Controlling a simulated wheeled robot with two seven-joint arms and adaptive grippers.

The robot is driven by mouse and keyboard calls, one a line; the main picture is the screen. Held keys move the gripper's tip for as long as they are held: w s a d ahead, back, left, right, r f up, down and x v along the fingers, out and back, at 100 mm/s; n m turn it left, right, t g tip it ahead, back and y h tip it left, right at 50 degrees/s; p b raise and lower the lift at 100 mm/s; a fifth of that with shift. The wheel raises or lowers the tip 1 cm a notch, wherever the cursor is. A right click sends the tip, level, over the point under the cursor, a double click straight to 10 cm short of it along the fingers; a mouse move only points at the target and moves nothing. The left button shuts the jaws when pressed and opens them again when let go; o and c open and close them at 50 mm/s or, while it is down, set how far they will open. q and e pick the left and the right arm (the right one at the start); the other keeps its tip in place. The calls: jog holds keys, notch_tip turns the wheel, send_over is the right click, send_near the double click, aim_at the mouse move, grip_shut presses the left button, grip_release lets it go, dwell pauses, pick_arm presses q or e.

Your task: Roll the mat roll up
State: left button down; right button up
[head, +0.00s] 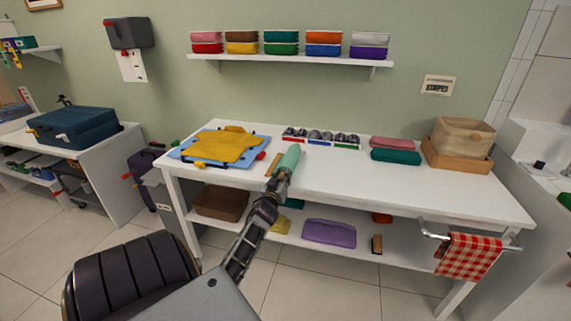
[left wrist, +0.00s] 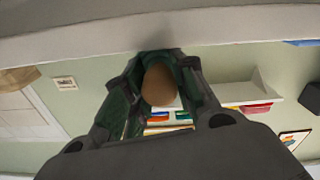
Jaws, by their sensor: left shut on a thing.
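A green roll (head: 287,166), which looks like the mat roll, lies lengthwise at the front middle of the white table. My left gripper (head: 275,186) is at its near end and shut on it; the arm hides part of that end. In the left wrist view, a rounded brown thing (left wrist: 158,86) shows between the gripper's fingers (left wrist: 160,95), with green along their inner sides. I cannot tell how it joins the roll. My right gripper is in neither view.
A yellow cloth on a blue board (head: 178,154) lies to the left. The table's right front is clear. A checked towel (head: 468,257) hangs at the front rail.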

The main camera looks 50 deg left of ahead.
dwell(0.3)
pick_arm(q)
jog(key=c, duration=1.1)
grip_release()
jog(key=shift+c, duration=0.2)
jog(key=v, duration=1.2)
